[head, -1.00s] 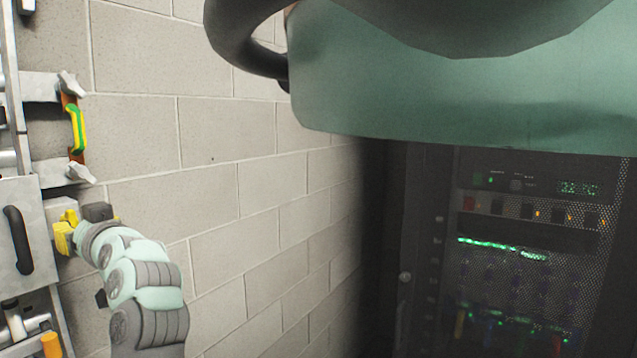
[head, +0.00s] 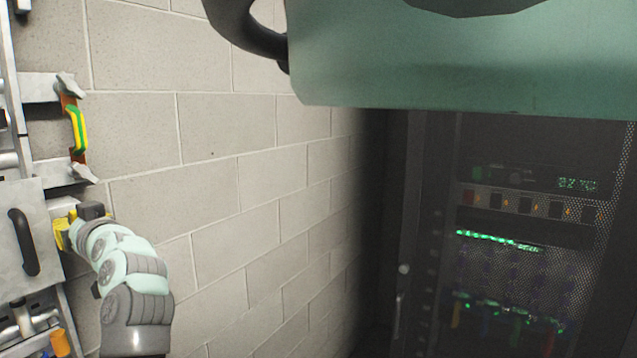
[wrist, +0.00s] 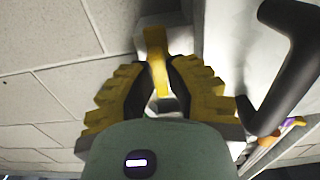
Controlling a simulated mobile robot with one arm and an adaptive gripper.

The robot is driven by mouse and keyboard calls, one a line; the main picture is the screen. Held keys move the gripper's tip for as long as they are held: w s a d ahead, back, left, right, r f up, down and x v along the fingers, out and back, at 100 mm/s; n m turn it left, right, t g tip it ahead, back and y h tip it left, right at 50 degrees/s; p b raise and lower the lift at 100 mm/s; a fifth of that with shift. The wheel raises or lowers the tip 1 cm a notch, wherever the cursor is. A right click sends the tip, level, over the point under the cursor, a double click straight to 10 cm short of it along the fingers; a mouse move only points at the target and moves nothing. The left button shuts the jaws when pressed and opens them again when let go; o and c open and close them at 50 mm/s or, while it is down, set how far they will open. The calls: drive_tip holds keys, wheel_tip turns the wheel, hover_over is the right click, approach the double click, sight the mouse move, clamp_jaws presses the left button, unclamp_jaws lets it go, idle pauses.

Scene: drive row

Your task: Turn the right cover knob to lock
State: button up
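The yellow right cover knob (wrist: 155,50) shows in the wrist view as an upright bar on a pale mount. My gripper (wrist: 160,72) has its dark-padded yellow fingers on either side of the bar, close against it, and appears shut on it. In the head view my gripper (head: 62,232) is at the right edge of the grey cover (head: 38,215), at the lower left. The knob cannot be told apart from the yellow fingers there. The cover's black handle (head: 22,242) is left of my gripper and also shows in the wrist view (wrist: 292,65).
A block wall (head: 230,190) runs behind my arm. A dark rack (head: 520,240) with green lights stands at the right.

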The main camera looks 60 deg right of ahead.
clamp_jaws()
drive_tip(key=shift+f+m+b, duration=0.1)
drive_tip(key=shift+m+b, duration=0.2)
drive_tip(key=shift+d+m+b, duration=0.1)
drive_tip(key=shift+m+b, duration=1)
drive_tip(key=shift+m, duration=7.5)
drive_tip(key=shift+o, duration=1.6)
unclamp_jaws()
